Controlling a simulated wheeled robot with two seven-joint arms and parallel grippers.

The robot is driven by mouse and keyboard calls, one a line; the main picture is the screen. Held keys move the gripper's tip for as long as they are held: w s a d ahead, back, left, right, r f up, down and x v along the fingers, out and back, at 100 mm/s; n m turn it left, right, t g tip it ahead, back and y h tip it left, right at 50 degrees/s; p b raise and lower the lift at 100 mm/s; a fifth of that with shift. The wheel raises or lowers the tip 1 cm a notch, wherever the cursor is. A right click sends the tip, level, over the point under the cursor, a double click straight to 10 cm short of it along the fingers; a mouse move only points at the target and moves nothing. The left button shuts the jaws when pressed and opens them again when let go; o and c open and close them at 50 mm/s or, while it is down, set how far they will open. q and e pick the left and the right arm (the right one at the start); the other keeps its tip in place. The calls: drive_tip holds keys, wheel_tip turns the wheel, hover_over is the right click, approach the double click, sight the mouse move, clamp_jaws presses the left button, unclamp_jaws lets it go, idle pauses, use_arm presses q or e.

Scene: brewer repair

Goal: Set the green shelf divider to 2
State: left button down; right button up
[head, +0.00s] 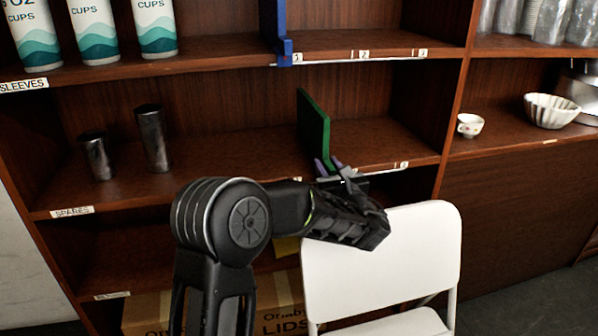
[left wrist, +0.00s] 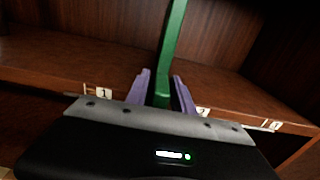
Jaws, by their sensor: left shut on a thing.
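The green shelf divider (head: 314,130) stands upright on the middle shelf, reaching back from the front edge. It also shows in the left wrist view (left wrist: 172,45). My left gripper (head: 329,167) is at the shelf's front edge. Its purple fingers (left wrist: 162,92) are shut on the divider's front end, one on each side. In the left wrist view, label 1 (left wrist: 103,93) is left of the divider and label 2 (left wrist: 202,112) is right of it. The divider's foot lies between them. A further label (left wrist: 275,126) is too blurred to read surely. My right gripper is not in view.
A blue divider (head: 282,40) stands on the shelf above. Two dark metal cups (head: 153,138) stand left on the middle shelf. A white folding chair (head: 425,250) stands in front of the shelves, right beside my left gripper. A cardboard box (head: 280,292) is below.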

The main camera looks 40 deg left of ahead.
use_arm(q)
drive_tip(key=w+d, duration=0.1)
drive_tip(key=w, duration=0.1)
drive_tip(key=w+d, duration=0.1)
drive_tip(key=d, duration=0.1)
drive_tip(key=shift+w, duration=0.4)
drive_tip(key=c, duration=1.4)
unclamp_jaws()
drive_tip(key=shift+o, duration=0.2)
drive_tip(key=v, duration=0.7)
drive_tip(key=shift+s+d, duration=0.3)
